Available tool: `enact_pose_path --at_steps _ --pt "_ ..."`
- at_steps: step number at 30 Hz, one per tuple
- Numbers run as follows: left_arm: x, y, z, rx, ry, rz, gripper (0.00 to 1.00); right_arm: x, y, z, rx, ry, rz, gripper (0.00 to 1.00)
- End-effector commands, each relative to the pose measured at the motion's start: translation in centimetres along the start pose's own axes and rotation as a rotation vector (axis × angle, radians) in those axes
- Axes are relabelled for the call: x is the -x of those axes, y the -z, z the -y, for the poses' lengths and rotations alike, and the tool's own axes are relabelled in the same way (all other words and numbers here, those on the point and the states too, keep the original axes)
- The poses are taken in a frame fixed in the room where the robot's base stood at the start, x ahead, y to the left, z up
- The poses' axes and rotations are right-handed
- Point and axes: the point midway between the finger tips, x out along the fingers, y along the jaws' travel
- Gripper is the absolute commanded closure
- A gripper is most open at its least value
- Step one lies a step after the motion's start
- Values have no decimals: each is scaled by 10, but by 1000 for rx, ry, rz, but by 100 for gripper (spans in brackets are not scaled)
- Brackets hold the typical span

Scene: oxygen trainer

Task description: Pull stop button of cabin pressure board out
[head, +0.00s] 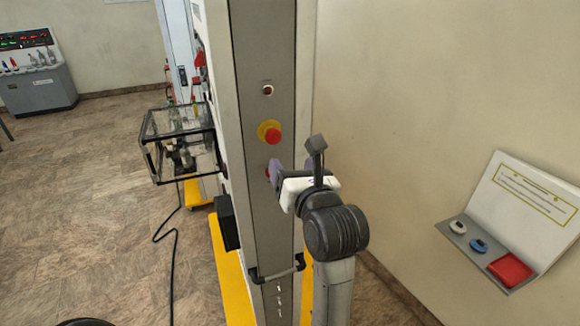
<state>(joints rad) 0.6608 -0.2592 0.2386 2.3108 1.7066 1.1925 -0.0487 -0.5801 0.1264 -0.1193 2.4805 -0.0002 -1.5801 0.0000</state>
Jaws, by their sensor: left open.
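The stop button (273,136) is a red mushroom knob on a yellow round base. It sits on the narrow grey end face of the tall cabin pressure board (262,50) in the head view. My left gripper (291,168) is just below and right of the knob in the picture, with its purple-grey fingers apart and nothing seen between them. Whether a finger touches the panel cannot be told. A second red part (267,173) shows beside the left finger and is partly hidden by it. My right gripper is not in view.
A black handle (276,271) crosses the panel low down. A clear box with a black frame (180,143) juts out at left. A white wall shelf (520,215) stands at right. A cable lies on the floor.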

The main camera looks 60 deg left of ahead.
Motion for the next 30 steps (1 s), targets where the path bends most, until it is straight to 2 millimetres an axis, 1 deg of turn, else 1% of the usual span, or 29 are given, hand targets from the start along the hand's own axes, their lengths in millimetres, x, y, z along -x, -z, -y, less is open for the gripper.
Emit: enact_pose_path --at_steps 6,26,29,30 --pt "5 0 0 0 1 0 33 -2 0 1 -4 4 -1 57" --pt "6 0 0 0 1 0 33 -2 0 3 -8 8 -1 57" --pt "6 -4 0 3 0 21 33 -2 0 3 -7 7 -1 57" --pt "6 -8 0 4 -2 48 33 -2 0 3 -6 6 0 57"
